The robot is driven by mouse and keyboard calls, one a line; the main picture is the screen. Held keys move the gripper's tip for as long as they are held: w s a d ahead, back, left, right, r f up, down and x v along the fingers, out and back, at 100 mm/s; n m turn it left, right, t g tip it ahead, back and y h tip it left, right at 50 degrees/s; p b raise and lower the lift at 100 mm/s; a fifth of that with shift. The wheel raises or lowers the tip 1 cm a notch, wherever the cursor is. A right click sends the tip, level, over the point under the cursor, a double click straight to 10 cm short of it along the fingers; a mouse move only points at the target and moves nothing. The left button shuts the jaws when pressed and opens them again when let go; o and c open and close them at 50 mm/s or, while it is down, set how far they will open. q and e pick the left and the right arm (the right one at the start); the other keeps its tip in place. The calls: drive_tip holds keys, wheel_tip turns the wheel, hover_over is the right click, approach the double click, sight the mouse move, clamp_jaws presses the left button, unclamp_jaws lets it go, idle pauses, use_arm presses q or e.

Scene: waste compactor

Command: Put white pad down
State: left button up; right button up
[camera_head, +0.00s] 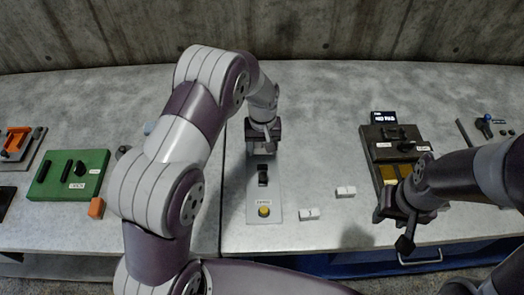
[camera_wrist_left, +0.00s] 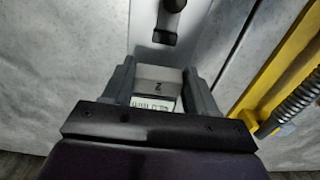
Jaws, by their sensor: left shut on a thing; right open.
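My left gripper (camera_head: 262,150) is above the far end of a narrow grey panel in the head view. In the left wrist view my left gripper (camera_wrist_left: 161,80) is shut on a white pad (camera_wrist_left: 157,76), a small block with a dark mark and a printed label. In the head view the held pad is hard to make out. I cannot tell whether it touches the panel. Two more white pads, (camera_head: 309,214) and (camera_head: 346,191), lie on the table right of the panel. My right gripper (camera_head: 405,214) is open at the front of the dark machine.
The grey panel (camera_head: 277,201) carries a black lever (camera_head: 263,174) and a yellow button (camera_head: 264,211). A dark machine (camera_head: 391,139) with a lit display stands right. A green panel (camera_head: 65,176) and an orange block (camera_head: 96,208) are left. Bare table (camera_head: 330,120) lies between panel and machine.

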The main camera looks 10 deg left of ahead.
sight(262, 148)
use_arm(q)
wheel_tip(262, 148, down, 4)
drive_tip(key=shift+r+p, duration=0.1)
drive_tip(key=shift+p, duration=0.45)
drive_tip(key=shift+a+f, duration=0.1)
drive_tip(key=shift+f, duration=0.25)
drive_tip(key=o, duration=1.1)
drive_tip(key=shift+c, duration=0.2)
drive_tip(key=shift+r, duration=0.6)
wheel_tip(262, 148, up, 12)
drive_tip(key=b, duration=0.3)
drive_tip(key=s+a+m, duration=0.1)
drive_tip(key=s+a, duration=0.1)
drive_tip(key=s, duration=0.7)
drive_tip(key=s+a+r+m+t, duration=0.1)
drive_tip(key=s+a+m, duration=0.1)
drive_tip(key=s, duration=0.8)
drive_tip(key=shift+r, duration=0.25)
drive_tip(key=shift+a, duration=0.1)
